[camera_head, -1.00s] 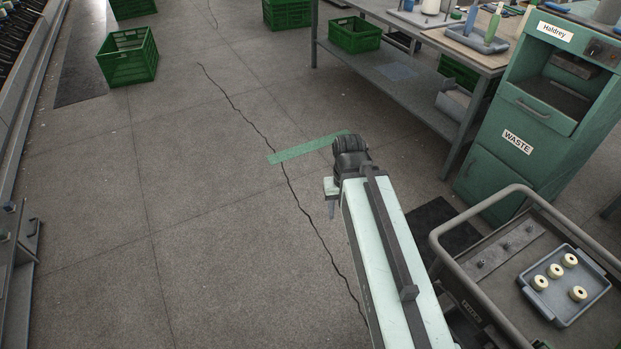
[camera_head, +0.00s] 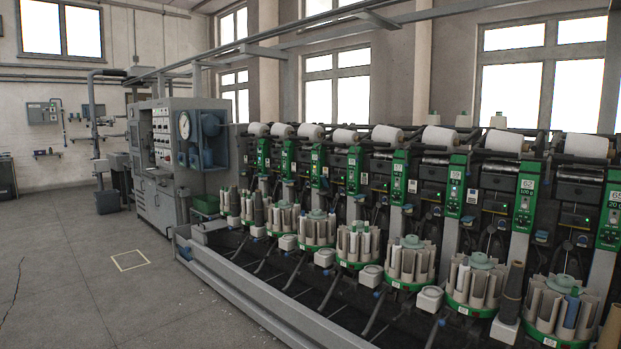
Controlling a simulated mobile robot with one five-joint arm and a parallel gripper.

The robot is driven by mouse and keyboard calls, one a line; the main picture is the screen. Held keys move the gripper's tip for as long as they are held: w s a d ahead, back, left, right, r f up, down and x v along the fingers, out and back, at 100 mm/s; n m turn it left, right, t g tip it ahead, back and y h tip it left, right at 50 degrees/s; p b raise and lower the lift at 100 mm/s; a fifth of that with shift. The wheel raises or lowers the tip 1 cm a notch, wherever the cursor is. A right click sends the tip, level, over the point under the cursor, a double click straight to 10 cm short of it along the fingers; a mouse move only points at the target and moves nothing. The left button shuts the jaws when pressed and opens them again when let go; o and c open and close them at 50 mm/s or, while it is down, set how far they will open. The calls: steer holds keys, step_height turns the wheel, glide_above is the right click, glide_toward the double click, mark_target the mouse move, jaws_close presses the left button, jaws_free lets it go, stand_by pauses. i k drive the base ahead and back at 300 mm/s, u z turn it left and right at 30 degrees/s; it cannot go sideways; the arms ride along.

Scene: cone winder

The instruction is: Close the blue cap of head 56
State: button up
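The cone winder's row of heads (camera_head: 354,172) fills the middle and right, each with a green post, a white package on top and a round magazine below. The number plates on the left and middle posts are too small to read surely; one at the right (camera_head: 526,185) looks like 62. I cannot tell which head is 56. Small blue parts show low along the machine, such as one at the right (camera_head: 541,237), but I cannot tell whether any is the blue cap of head 56, or whether it is open. My gripper is not in view.
A grey control cabinet (camera_head: 157,170) with a dial stands at the machine's left end. A long grey rail (camera_head: 240,300) runs along the machine's front at floor level. The floor on the left is clear, with a yellow marked square (camera_head: 131,260).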

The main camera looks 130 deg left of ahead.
mark_target(325, 181)
steer(key=u, duration=4.3)
